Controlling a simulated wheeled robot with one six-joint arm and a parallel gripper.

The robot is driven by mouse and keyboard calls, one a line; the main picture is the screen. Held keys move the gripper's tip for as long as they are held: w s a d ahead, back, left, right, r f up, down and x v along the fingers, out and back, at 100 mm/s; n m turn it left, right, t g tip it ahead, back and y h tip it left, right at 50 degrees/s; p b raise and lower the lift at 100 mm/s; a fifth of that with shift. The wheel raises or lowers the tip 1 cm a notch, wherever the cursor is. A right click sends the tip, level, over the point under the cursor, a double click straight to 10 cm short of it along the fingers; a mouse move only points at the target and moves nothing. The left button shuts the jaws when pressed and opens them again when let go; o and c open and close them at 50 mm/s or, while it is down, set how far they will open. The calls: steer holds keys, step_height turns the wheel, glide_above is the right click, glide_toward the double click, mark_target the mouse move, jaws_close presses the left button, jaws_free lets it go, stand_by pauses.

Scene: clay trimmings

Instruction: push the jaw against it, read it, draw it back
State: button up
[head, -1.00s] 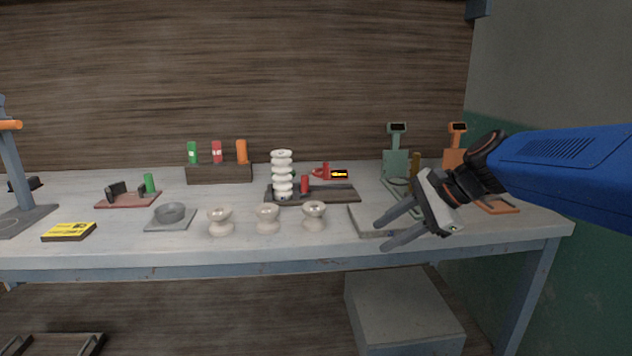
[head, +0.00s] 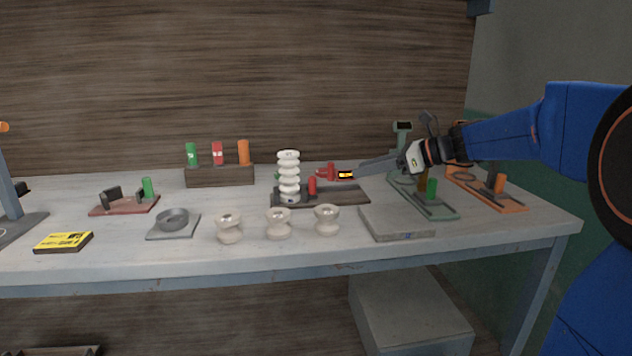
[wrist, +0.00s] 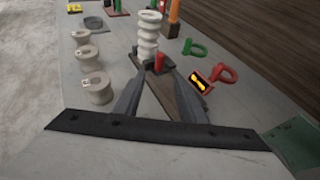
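A stack of white ribbed discs (head: 289,180) stands upright at the left end of a dark gauge base (head: 345,196). A red peg (head: 312,186) rises from this base just right of the stack. My gripper (head: 364,171) is right of the peg, above the bench, with its fingers pointing left. In the wrist view my gripper (wrist: 157,76) is open and empty, its fingers apart. The red peg (wrist: 159,62) and the stack (wrist: 148,38) show beyond the fingertips. The jaw itself is hard to make out; I cannot tell whether it touches the stack.
A red ring with a black-and-yellow tag (head: 346,174) lies close to my fingers. Green (head: 421,200) and orange (head: 487,190) gauges stand at right. A grey slab (head: 393,224) and several pale spools (head: 278,223) line the front. A block with coloured cylinders (head: 220,176) is behind.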

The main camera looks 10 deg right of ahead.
steer(key=x, duration=1.5)
steer(key=shift+f, duration=0.15)
jaws_close()
